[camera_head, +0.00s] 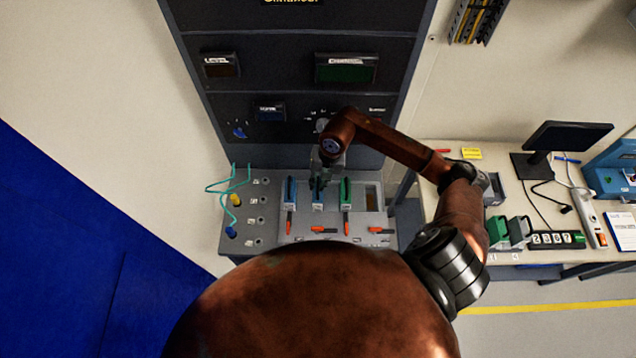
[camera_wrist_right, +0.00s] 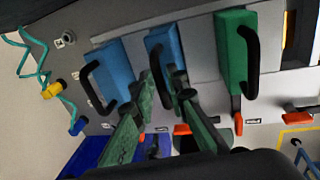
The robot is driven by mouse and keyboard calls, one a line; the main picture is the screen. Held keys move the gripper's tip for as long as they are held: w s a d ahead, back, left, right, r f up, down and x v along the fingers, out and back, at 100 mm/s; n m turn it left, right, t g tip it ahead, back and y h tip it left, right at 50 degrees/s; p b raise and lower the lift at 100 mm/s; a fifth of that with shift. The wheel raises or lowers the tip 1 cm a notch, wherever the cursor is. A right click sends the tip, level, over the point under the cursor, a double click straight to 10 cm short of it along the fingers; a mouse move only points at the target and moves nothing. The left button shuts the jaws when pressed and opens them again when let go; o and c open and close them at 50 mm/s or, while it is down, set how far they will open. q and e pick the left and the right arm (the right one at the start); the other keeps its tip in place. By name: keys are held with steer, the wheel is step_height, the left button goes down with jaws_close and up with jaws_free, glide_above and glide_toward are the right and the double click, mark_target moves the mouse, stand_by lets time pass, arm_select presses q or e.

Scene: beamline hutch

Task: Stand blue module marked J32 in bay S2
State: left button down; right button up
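Two blue modules stand in the panel's left slots: the left one (camera_head: 290,190) and the second one (camera_head: 318,198). They also show in the wrist view as the left blue module (camera_wrist_right: 115,70) and the second blue module (camera_wrist_right: 166,42), each with a black handle. No J32 or S2 marking is legible. My right gripper (camera_head: 322,178) is over the second blue module. In the wrist view its green-padded fingers (camera_wrist_right: 165,80) stand apart, one on each side of that module's handle; contact cannot be made out. My left gripper is not in view.
A green module (camera_head: 346,193) stands just right, with an empty-looking slot (camera_head: 372,196) beyond it. A teal cable (camera_head: 228,183) hangs at the left. A side table (camera_head: 520,258) with green modules and a monitor (camera_head: 567,136) stands right.

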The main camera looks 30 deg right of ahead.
steer(key=shift+o, duration=1.4)
steer(key=v, duration=1.2)
